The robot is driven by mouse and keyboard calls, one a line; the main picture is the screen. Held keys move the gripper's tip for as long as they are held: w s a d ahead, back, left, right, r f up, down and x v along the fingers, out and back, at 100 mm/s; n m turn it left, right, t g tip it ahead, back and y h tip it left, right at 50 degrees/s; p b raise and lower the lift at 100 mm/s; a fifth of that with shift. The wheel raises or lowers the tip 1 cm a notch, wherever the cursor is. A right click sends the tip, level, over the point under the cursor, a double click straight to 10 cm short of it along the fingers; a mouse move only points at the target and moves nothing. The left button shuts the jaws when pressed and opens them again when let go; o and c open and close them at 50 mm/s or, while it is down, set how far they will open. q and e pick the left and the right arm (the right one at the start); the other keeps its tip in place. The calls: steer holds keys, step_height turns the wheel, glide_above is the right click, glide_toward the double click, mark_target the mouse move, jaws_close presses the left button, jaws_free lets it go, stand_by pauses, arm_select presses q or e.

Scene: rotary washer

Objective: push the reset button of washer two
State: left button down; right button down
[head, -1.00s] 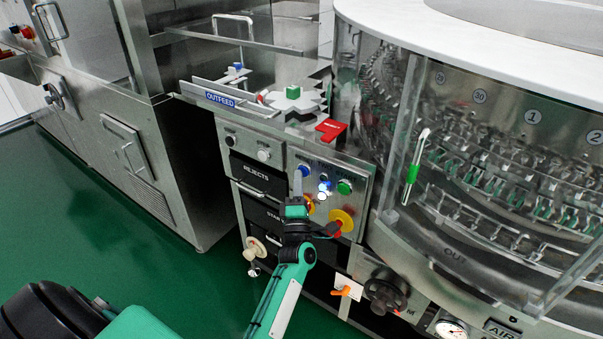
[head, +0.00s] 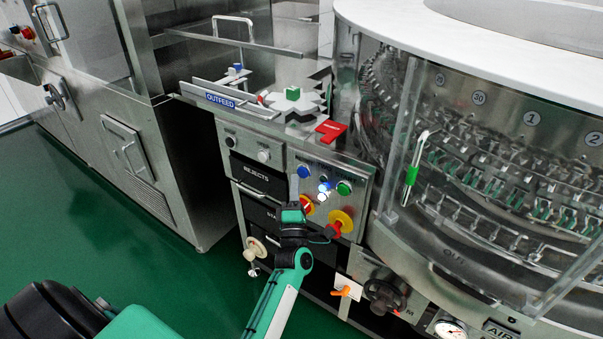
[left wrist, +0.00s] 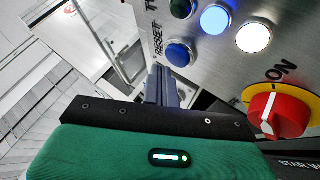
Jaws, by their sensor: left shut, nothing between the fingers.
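The blue reset button (head: 303,171) is at the upper left of the steel control panel (head: 361,184). It also shows in the left wrist view (left wrist: 180,53), beside the printed word RESET. My left gripper (head: 293,206) is below this button in the head view, in front of the panel, and its fingers are hard to make out there. In the left wrist view its narrow fingers (left wrist: 161,82) are together and empty, with their tips just below and left of the button. I see no contact with it. My right gripper is not in view.
A lit blue lamp (left wrist: 215,18), a lit white lamp (left wrist: 253,37) and a red knob on a yellow plate (left wrist: 278,110) are close to the reset button. A green button (head: 344,187) is to the right.

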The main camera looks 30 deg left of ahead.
arm_select(q)
steer(key=shift+s, duration=0.1)
steer(key=s, duration=0.2)
steer(key=s+p, duration=0.1)
steer(key=s, duration=0.1)
steer(key=shift+s+a, duration=0.2)
steer(key=shift+s, duration=0.2)
steer(key=shift+p, duration=0.3)
